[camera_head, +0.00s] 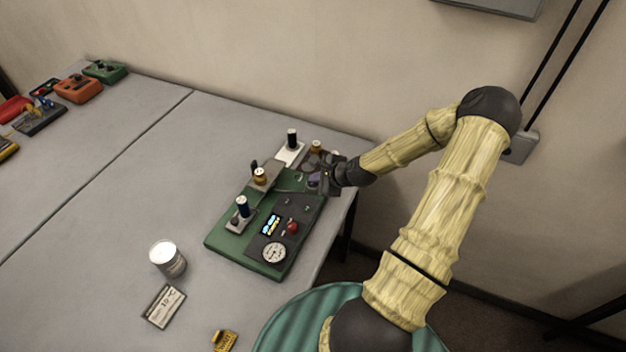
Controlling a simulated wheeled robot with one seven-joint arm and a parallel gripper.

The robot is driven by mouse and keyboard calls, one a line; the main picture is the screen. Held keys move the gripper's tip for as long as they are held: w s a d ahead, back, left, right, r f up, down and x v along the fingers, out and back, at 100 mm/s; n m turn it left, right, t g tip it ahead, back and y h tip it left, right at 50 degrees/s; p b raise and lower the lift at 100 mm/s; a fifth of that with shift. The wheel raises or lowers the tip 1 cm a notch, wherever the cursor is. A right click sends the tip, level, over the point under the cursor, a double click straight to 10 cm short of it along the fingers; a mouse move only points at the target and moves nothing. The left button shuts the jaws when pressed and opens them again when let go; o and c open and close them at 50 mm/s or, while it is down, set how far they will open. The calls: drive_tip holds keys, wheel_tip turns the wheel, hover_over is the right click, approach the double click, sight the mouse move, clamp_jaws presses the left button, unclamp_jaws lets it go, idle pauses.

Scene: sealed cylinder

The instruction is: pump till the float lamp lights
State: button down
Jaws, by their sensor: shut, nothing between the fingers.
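A green-based apparatus (225,248) stands near the right end of the grey table. Its dark panel (258,246) carries a lit blue-and-yellow display (270,224), a round white dial (273,253), a red round part (292,227) and small fittings. I cannot tell which part is the float lamp or whether it is lit.
A black-topped post on a white base (290,150) and another orange-brown capped part (316,147) stand close behind my gripper. A white-topped can (168,258), a label card (163,306) and a yellow item (224,341) lie in front. Several coloured devices sit far left; the table's middle is clear.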

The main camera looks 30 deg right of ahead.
sight(316, 184)
drive_tip(key=shift+r, duration=0.1)
drive_tip(key=shift+r+p, duration=1.2)
wheel_tip(316, 184, up, 5)
drive_tip(key=p, duration=0.4)
idle(3.0)
